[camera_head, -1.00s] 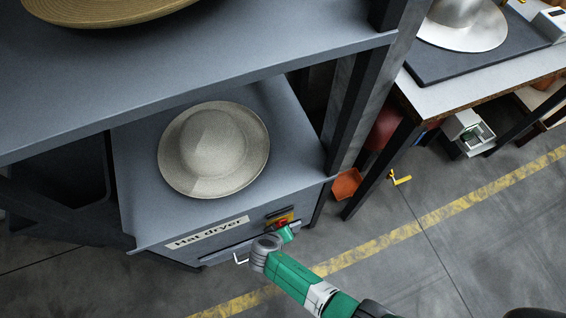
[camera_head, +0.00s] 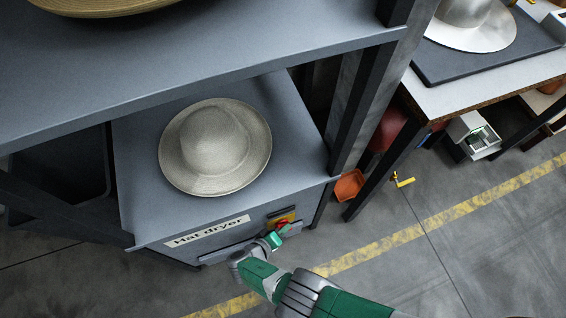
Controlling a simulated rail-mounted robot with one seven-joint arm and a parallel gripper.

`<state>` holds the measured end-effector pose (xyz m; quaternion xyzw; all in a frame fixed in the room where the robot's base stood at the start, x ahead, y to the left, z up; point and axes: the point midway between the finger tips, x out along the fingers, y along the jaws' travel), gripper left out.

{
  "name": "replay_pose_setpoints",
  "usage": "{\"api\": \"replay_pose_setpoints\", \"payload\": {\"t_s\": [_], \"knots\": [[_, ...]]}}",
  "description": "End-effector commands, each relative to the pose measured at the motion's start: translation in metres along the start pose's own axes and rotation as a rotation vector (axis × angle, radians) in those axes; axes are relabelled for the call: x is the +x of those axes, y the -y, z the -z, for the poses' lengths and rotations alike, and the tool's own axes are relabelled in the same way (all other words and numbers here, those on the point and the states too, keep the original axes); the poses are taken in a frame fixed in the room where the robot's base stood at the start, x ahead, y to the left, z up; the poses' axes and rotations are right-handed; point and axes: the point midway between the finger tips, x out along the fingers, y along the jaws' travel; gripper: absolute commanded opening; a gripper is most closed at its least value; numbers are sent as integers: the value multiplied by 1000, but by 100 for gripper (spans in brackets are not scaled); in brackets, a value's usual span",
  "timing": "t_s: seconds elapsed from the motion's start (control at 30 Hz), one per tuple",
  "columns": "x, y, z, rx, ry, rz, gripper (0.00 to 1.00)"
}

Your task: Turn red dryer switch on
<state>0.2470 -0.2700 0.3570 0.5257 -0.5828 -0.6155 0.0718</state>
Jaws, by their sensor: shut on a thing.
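The red dryer switch (camera_head: 282,225) sits on a yellow plate (camera_head: 283,218) on the front face of the hat dryer (camera_head: 262,212), right of the "Hat dryer" label (camera_head: 207,231). My gripper (camera_head: 276,236) is at the switch, shut on it as far as the view shows. The fingertips are small and partly hide the lower part of the switch. I cannot clearly tell the angle of the switch. My green and grey arm reaches in from the bottom right.
A light hat (camera_head: 215,146) rests on the dryer top. A grey shelf (camera_head: 200,75) overhangs above, with a dark post at its right. A workbench (camera_head: 470,90) stands at the top right. An orange bin (camera_head: 349,185) is on the floor. The floor at the right is mostly free.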

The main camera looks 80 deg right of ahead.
Motion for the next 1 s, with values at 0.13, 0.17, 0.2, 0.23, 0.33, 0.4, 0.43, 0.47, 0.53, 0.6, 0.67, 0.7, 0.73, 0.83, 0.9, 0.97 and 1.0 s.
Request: {"api": "replay_pose_setpoints", "payload": {"t_s": [0.13, 0.17, 0.2, 0.23, 0.33, 0.4, 0.43, 0.47, 0.53, 0.6, 0.67, 0.7, 0.73, 0.83, 0.9, 0.97, 1.0], "knots": [[-1, -1, 2, -3, -3, -7, 0], [-1, -1, 2, -3, -4, -8, 0], [-1, -2, 2, -3, -4, -9, 0], [-2, -2, 2, -3, -4, -10, 0], [-2, -2, 2, -3, -4, -11, 0], [-2, -3, 3, -3, -4, -12, 0], [-2, -3, 3, -3, -4, -12, 0], [-2, -3, 3, -3, -4, -13, 0], [-2, -3, 3, -3, -4, -13, 28], [-2, -3, 3, -3, -4, -12, 40], [-2, -3, 2, -3, -4, -12, 40], [-2, -3, 2, -3, -3, -12, 40], [-2, -3, 2, -3, -3, -12, 40], [-2, -3, 2, -3, -3, -12, 40], [-6, -4, 3, -3, -4, -11, 40], [-15, -5, 4, -3, -6, -12, 40], [-24, -6, 4, -4, -7, -10, 40]]}}
